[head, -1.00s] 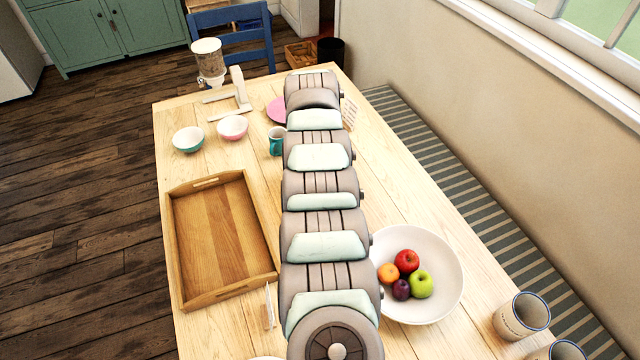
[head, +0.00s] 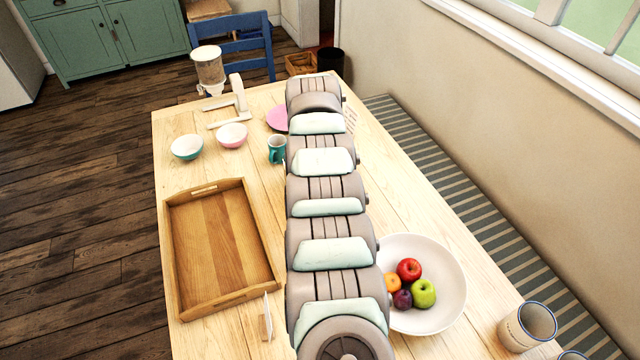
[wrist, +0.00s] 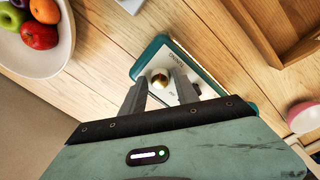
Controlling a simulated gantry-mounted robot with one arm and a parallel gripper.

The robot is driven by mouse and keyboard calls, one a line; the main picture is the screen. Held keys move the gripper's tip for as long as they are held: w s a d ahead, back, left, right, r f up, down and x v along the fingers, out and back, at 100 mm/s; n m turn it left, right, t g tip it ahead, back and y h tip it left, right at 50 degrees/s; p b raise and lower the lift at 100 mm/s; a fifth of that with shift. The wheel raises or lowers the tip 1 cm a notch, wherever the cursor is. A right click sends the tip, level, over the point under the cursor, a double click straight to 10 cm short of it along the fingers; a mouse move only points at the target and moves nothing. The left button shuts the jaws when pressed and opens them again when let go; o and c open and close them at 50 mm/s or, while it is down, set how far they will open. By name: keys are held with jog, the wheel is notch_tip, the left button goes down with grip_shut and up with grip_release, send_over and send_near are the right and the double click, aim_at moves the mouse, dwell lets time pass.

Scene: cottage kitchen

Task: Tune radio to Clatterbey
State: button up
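In the wrist view, a teal-edged box with a pale face (wrist: 190,58), which I take to be the radio, lies below my gripper. Small dark lettering runs along its face, too small to read surely. Whether the fingertips touch the knob's face I cannot tell.
A white bowl of fruit (head: 447,300) stands right of my arm. A wooden tray (head: 175,255) lies to the left. Blue-rimmed cups (head: 526,328) stand at the front right.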

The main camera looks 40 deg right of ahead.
jog(key=shift+o, duration=1.1)
jog(key=shift+r, duration=0.15)
notch_tip(320, 180, up, 11)
jog(key=p, duration=0.7)
jog(key=shift+w+a+f, duration=0.2)
jog(key=shift+w, duration=0.05)
